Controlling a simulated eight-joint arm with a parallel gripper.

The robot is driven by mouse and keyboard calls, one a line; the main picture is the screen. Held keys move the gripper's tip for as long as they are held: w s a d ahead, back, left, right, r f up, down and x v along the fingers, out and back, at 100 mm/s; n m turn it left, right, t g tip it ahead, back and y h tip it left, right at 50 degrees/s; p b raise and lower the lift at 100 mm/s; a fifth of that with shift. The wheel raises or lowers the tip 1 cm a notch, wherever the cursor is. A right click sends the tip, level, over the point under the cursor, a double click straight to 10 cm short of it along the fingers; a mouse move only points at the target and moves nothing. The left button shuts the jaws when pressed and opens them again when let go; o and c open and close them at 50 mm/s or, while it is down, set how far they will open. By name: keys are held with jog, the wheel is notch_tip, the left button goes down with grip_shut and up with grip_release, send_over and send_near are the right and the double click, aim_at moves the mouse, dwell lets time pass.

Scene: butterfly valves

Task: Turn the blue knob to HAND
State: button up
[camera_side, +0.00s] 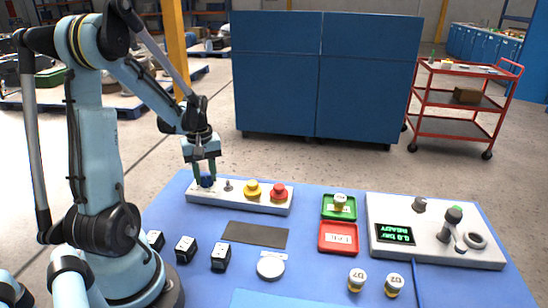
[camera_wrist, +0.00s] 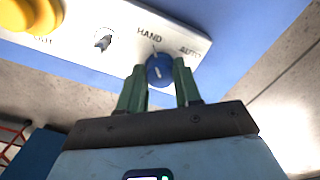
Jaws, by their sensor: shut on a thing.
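The blue knob (camera_wrist: 160,70) sits on the white control panel (camera_wrist: 62,48), near the panel's end, below the printed words HAND and AUTO in the wrist view. A short white mark shows on its face; I cannot tell surely which word it points to. My gripper (camera_wrist: 158,77) has one green finger on each side of the knob and is shut on it. In the side view my gripper (camera_side: 204,172) points straight down onto the blue knob (camera_side: 207,181) at the left end of the panel (camera_side: 233,201); the fingers partly hide the knob.
A small grey selector (camera_side: 228,186), a yellow button (camera_side: 252,190) and a red button (camera_side: 279,193) stand on the same panel. To the right are a green tray (camera_side: 327,212), a red tray (camera_side: 338,250) and a grey box with a display (camera_side: 394,233). Small black blocks (camera_side: 186,249) lie in front.

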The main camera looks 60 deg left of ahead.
aim_at(206, 177)
dwell(0.4)
jog(key=o, duration=1)
jog(key=shift+o, duration=0.2)
notch_tip(206, 177, up, 12)
jog(key=w+d+f+m+t, duration=0.1)
jog(key=w+d+m+t, duration=0.1)
jog(key=d+m, duration=0.6)
jog(key=w+d+m+t, duration=0.3)
jog(key=d+m+t, duration=0.2)
jog(key=d, duration=1.2)
jog(key=m, duration=0.2)
jog(key=shift+d+f+m, duration=0.25)
jog(key=shift+f+m, duration=0.15)
